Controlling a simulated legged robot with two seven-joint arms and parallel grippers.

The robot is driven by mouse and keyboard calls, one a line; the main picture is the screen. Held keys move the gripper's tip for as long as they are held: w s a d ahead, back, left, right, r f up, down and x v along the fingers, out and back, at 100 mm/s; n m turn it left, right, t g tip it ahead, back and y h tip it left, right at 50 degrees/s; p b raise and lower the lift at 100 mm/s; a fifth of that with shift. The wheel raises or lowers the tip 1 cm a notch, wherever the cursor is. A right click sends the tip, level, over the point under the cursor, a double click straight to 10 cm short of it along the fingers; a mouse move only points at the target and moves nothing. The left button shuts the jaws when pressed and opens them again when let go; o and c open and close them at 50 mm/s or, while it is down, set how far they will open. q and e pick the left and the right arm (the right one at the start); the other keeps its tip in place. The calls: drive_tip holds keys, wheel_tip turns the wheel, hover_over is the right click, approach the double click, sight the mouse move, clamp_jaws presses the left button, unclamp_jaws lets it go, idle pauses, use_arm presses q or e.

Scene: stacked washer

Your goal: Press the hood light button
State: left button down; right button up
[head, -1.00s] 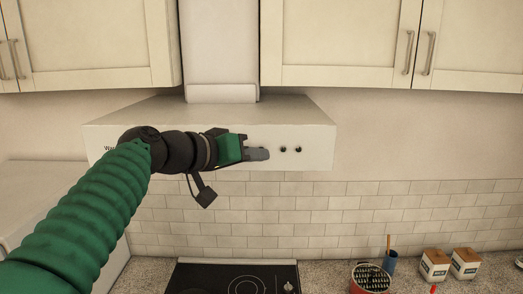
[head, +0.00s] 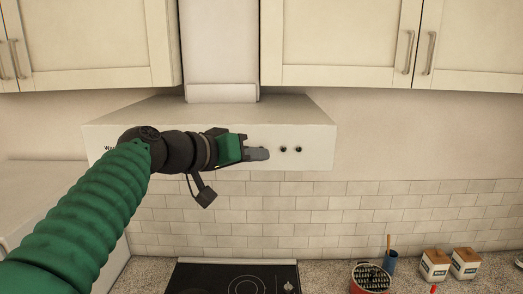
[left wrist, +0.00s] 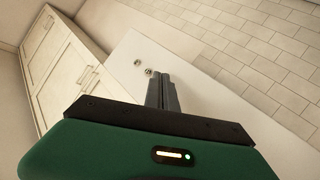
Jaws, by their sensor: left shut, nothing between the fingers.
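The white range hood (head: 315,140) hangs in the middle of the head view. Two small dark buttons (head: 291,149) sit side by side on its front face. My left gripper (head: 264,154) is shut and empty in front of the hood, its fingertips just left of the buttons. In the left wrist view the shut fingers (left wrist: 163,92) point at the hood front (left wrist: 140,45), and the two buttons (left wrist: 144,67) show just beyond and left of the tips. I cannot tell whether the tips touch the hood. My right gripper is not in view.
Cream cabinets (head: 340,45) hang above the hood on both sides. The space right of the hood is free.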

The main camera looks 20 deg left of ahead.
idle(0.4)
use_arm(q)
drive_tip(key=shift+w+a, duration=0.1)
drive_tip(key=shift+w, duration=0.3)
drive_tip(key=shift+w+r, duration=0.1)
idle(0.3)
drive_tip(key=shift+s+b, duration=0.3)
drive_tip(key=shift+b, duration=0.1)
drive_tip(key=shift+s, duration=0.3)
